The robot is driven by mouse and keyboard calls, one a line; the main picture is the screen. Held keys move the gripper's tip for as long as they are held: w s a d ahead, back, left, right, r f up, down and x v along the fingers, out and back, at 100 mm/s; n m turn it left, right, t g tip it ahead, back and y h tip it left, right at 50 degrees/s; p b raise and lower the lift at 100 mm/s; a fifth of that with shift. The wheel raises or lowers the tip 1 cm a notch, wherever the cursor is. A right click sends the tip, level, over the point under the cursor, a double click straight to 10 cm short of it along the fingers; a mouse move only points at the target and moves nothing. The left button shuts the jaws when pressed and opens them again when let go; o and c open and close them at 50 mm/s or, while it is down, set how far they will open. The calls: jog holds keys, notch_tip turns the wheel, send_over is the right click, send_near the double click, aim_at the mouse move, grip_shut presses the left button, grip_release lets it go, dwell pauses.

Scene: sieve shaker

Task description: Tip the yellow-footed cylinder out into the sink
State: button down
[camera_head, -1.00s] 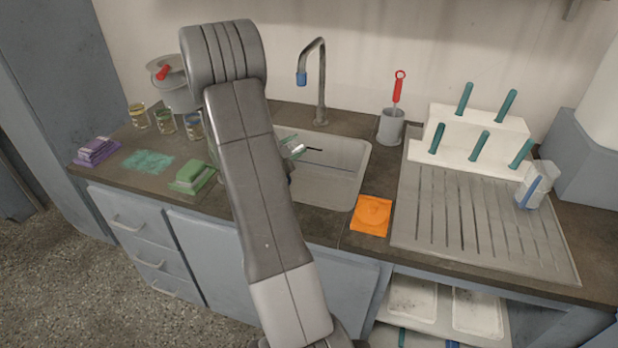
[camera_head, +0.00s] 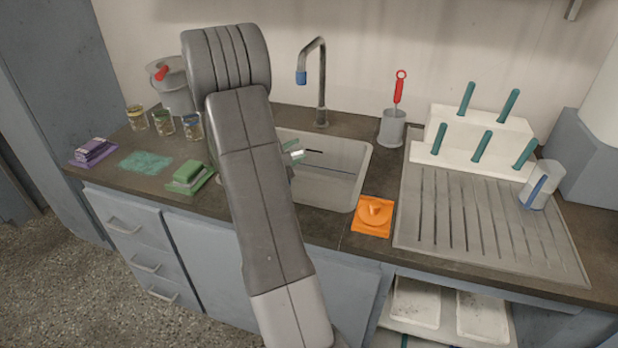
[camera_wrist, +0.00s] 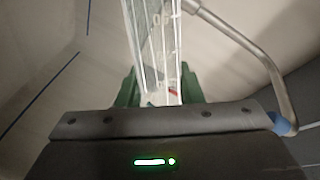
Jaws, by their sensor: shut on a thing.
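In the wrist view, my gripper (camera_wrist: 158,92) has green fingers shut on a clear cylinder (camera_wrist: 152,45) with white graduation marks. The cylinder runs up out of the top of the picture. Its foot is not visible, so I cannot see a yellow colour. In the head view, my arm hides most of the gripper and cylinder; a small green and white part (camera_head: 297,155) shows at the arm's right edge, over the sink (camera_head: 368,165). I cannot tell how far the cylinder is tilted, or whether it holds liquid.
The tap (camera_head: 321,85) rises behind the sink; its spout also shows close by in the wrist view (camera_wrist: 250,55). Several glasses (camera_head: 164,124) and a green sponge (camera_head: 188,176) are left of the sink. An orange item (camera_head: 373,214) and a drainboard (camera_head: 480,225) are to the right.

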jog(key=shift+f+m+b, duration=0.45)
jog(key=shift+m+b, duration=0.15)
jog(key=shift+b, duration=0.35)
jog(key=shift+d+r+m+y+b, duration=0.15)
jog(key=shift+r+m+y+b, duration=0.15)
jog(key=shift+m+b, duration=0.45)
jog(key=shift+s+d+r+m+b, duration=0.1)
jog(key=shift+s+d+m+b, duration=0.55)
jog(key=shift+b, duration=0.65)
jog(key=shift+w+f+m+t+y+b, duration=0.15)
jog(key=shift+f+m+b, duration=0.25)
jog(key=shift+b, duration=0.6)
jog(key=shift+s+f+m+t+y+b, duration=0.2)
jog(key=shift+m+b, duration=0.3)
jog(key=shift+b, duration=0.45)
